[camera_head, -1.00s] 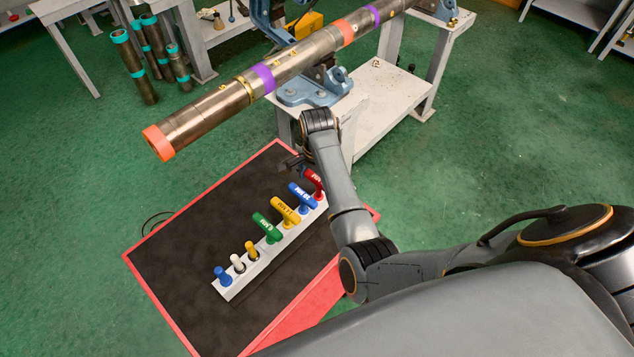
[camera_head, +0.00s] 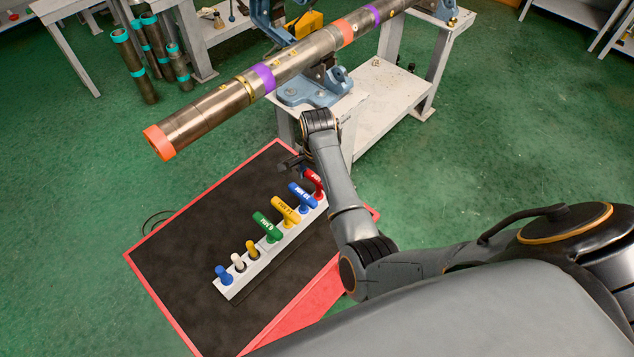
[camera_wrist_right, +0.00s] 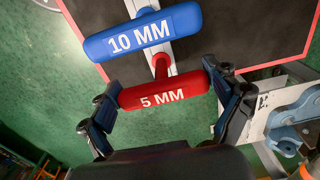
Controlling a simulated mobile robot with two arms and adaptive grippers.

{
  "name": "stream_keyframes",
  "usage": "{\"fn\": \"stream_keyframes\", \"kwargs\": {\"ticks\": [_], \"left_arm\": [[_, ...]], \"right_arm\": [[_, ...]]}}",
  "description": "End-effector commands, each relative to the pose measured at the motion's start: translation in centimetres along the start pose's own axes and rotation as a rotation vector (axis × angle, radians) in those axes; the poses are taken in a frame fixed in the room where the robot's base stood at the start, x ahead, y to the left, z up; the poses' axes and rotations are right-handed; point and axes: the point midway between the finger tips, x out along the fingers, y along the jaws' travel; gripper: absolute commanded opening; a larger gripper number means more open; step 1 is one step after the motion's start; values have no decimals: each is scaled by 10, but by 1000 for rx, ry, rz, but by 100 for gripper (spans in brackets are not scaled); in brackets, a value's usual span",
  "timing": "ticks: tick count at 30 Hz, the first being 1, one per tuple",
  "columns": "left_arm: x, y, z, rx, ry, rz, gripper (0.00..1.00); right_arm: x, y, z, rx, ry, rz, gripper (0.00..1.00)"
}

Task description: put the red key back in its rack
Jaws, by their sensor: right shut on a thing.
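The red key (camera_head: 315,182), a T-handle marked 5 MM, is at the far right end of the white rack (camera_head: 262,264). In the right wrist view its red handle (camera_wrist_right: 165,95) lies between the two fingers, with its shaft running toward the rack. My right gripper (camera_head: 294,163) is shut on this handle. The key stands in line with the other keys; whether its tip is fully seated in its hole is hidden. My left gripper is not in view.
The blue 10 MM key (camera_head: 302,196) stands close beside the red one. Yellow (camera_head: 285,211) and green (camera_head: 267,227) keys and smaller handles fill the rack. It sits on a black-topped, red-edged cart (camera_head: 190,245). A long pipe (camera_head: 210,110) in vises lies beyond.

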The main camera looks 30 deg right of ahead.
Motion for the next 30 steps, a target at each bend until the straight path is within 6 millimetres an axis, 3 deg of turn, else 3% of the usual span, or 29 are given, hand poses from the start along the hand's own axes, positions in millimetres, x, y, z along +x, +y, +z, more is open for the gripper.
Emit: {"fn": "stream_keyframes", "kwargs": {"ticks": [1,2,3,16,30], "left_arm": [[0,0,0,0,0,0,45],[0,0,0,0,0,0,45],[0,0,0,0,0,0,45],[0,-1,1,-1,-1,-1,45],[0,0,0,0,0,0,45]], "right_arm": [[2,1,1,0,-3,4,48],[2,1,1,0,-3,4,95],[2,1,1,0,-3,4,100],[-4,0,0,0,-1,0,100],[-70,0,0,-1,-2,1,100]]}}
